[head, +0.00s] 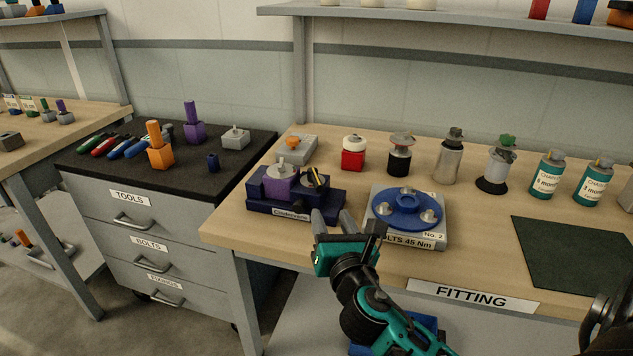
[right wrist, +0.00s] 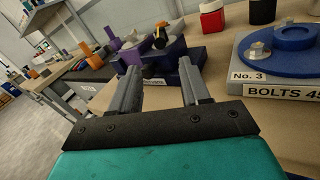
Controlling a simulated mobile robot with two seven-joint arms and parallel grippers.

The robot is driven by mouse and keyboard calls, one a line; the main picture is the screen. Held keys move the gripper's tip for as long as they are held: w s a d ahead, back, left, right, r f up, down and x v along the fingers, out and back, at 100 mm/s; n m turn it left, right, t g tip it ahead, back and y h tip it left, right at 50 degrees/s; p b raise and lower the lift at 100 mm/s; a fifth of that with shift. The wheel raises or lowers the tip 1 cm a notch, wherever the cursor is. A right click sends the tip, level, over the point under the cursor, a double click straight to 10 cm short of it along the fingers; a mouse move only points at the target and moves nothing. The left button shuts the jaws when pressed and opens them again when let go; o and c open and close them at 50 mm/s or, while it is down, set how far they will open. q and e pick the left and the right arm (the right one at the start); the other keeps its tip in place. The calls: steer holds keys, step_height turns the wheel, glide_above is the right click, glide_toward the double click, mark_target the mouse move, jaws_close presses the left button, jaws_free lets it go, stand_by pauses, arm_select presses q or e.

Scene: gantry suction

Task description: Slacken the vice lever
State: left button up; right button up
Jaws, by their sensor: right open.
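The vice (head: 277,186) is a purple block with a grey knob on a dark blue base, near the left end of the fitting bench. A short dark lever with yellow on it (head: 316,180) sits at its right side. In the right wrist view the vice (right wrist: 178,55) shows beyond the fingers, with the lever (right wrist: 160,42) near its top. My right gripper (head: 333,217) is open and empty, in front of the vice and just right of its label. It also shows in the right wrist view (right wrist: 160,72), its fingers apart and pointing towards the vice. My left gripper is out of view.
A grey bolt plate with a blue flange (head: 396,207) stands close right of my gripper. Several bottles and fittings (head: 447,160) line the back. A dark green mat (head: 580,255) lies right. A tool cabinet (head: 140,215) stands left. The bench front between plate and mat is clear.

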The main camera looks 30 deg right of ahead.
mark_target(318, 185)
steer(key=x, duration=1.2)
steer(key=shift+w+d, duration=0.15)
steer(key=shift+w, duration=0.1)
steer(key=shift+c, duration=0.2)
jaws_close()
steer(key=shift+f, duration=0.1)
